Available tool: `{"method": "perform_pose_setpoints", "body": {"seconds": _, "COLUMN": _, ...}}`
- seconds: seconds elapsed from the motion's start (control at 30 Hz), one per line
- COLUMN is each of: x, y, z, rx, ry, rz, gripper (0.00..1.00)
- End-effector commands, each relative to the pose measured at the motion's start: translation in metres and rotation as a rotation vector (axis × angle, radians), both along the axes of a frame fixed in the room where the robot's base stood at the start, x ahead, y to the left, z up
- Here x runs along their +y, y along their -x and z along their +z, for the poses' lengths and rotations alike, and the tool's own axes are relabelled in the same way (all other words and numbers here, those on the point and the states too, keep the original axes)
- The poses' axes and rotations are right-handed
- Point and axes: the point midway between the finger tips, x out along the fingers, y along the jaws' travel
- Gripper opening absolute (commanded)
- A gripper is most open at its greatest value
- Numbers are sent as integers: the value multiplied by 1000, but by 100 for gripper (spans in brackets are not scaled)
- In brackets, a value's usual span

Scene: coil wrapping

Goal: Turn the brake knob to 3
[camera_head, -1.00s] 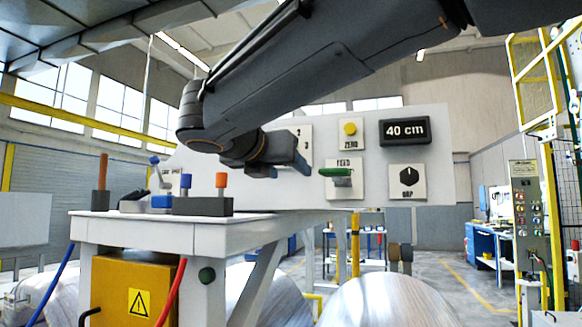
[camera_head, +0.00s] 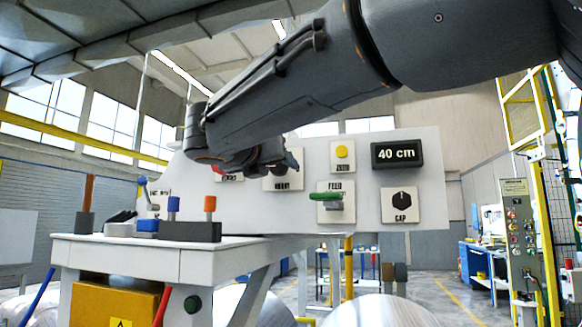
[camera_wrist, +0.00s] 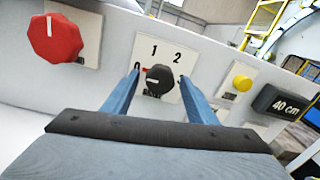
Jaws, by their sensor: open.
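The brake knob (camera_wrist: 159,80) is a small black dial with a white mark, on a white plate with the digits 0, 1 and 2 showing in the wrist view. Its mark points left, roughly toward the 0 side. The 3 is not visible, apparently behind the right finger. My gripper (camera_wrist: 160,77) is open, its blue fingers to the left and right of the knob in the picture; I cannot tell whether they touch it. In the head view my gripper (camera_head: 285,163) covers the knob, and only the lower part of its plate (camera_head: 283,185) shows.
A red knob (camera_wrist: 55,38) is left of the plate. A yellow button (camera_head: 341,152), a 40 cm display (camera_head: 398,154), a green feed lever (camera_head: 326,197) and a black gap knob (camera_head: 401,201) are to the right. A table (camera_head: 150,250) with small levers stands in front.

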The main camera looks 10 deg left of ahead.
Motion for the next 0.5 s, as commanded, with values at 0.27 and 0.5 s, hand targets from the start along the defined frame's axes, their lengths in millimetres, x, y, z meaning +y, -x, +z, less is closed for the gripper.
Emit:
{"method": "perform_pose_setpoints", "body": {"seconds": 0.27, "x": 0, "y": 0, "z": 0, "rx": 0, "ry": 0, "rz": 0, "gripper": 37}}
{"method": "perform_pose_setpoints", "body": {"seconds": 0.5, "x": 0, "y": 0, "z": 0, "rx": 0, "ry": -1, "rz": 0, "gripper": 11}}
